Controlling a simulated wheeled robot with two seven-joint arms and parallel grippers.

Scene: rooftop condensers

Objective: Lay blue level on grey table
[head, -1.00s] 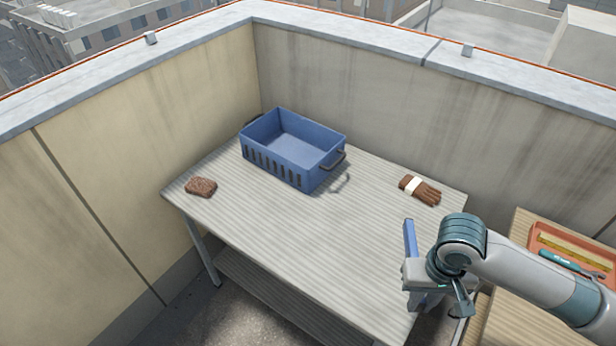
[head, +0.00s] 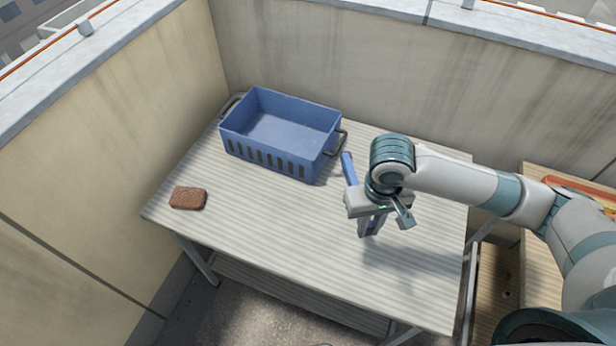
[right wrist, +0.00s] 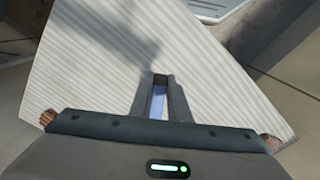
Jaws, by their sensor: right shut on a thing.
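The blue level (head: 349,168) is a slim blue bar in my right gripper (head: 369,228). In the head view one end sticks out beyond the gripper towards the crate, and the rest is mostly hidden by the hand. In the right wrist view the two fingers (right wrist: 160,92) are shut on the level (right wrist: 158,101), which shows as a narrow blue strip between them. The grey ribbed table (head: 270,235) lies below; the level looks held above it, the gap hard to judge. My left gripper is not in view.
A blue crate (head: 280,130) with dark handles stands at the table's back, left of my gripper. A brown block (head: 188,198) lies near the left edge. The table's front middle is clear. A wooden surface with an orange tray (head: 580,192) is at right.

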